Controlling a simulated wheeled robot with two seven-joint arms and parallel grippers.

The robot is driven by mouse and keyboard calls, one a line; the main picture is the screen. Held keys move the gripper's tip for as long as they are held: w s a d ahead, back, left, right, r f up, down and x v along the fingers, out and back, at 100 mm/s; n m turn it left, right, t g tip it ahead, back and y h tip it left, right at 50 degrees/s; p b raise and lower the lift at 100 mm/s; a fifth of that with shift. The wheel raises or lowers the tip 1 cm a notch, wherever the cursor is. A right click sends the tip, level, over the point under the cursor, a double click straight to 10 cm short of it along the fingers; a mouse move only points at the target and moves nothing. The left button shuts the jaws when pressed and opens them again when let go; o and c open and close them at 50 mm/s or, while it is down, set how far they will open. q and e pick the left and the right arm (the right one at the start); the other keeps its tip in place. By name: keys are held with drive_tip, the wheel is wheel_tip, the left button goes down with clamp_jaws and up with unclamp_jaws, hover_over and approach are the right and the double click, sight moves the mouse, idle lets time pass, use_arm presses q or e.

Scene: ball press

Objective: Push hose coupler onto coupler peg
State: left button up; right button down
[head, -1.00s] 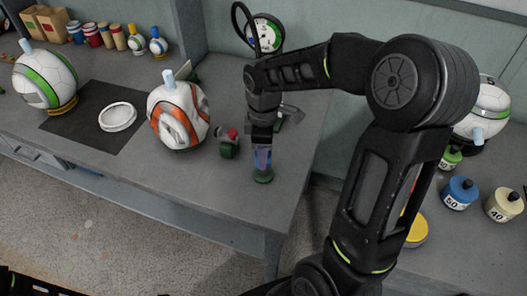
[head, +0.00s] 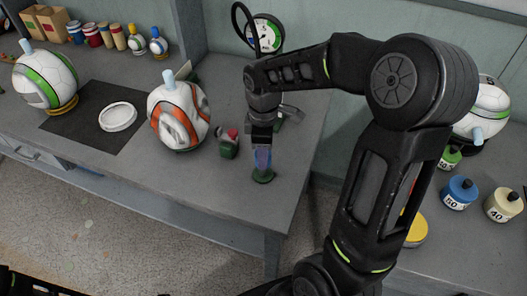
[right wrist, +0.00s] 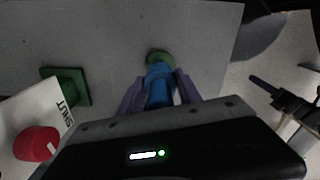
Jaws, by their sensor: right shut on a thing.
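The hose coupler is a blue cylinder (right wrist: 159,88) held between the purple fingers of my right gripper (right wrist: 158,92) in the right wrist view. In the head view my right gripper (head: 262,155) points down near the front right of the grey table, and its fingers mostly hide the coupler. The coupler peg has a round green base (head: 263,177) on the table, directly below the fingertips. The green base also shows just past the coupler's end in the right wrist view (right wrist: 160,57). I cannot tell whether coupler and peg touch.
A small valve with a red knob (right wrist: 36,143) and a panel marked SHUT stands beside the gripper. A white and orange ball (head: 180,118) and a white ring (head: 117,117) lie farther left. A dial gauge (head: 268,30) stands behind. The table's front edge is close.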

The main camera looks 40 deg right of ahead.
drive_tip(key=shift+f+b, duration=1.55)
drive_tip(key=shift+f, duration=0.6)
drive_tip(key=c, duration=0.7)
unclamp_jaws()
drive_tip(key=shift+c, duration=0.2)
wheel_tip(320, 180, up, 8)
drive_tip(key=shift+f, duration=0.1)
idle(0.5)
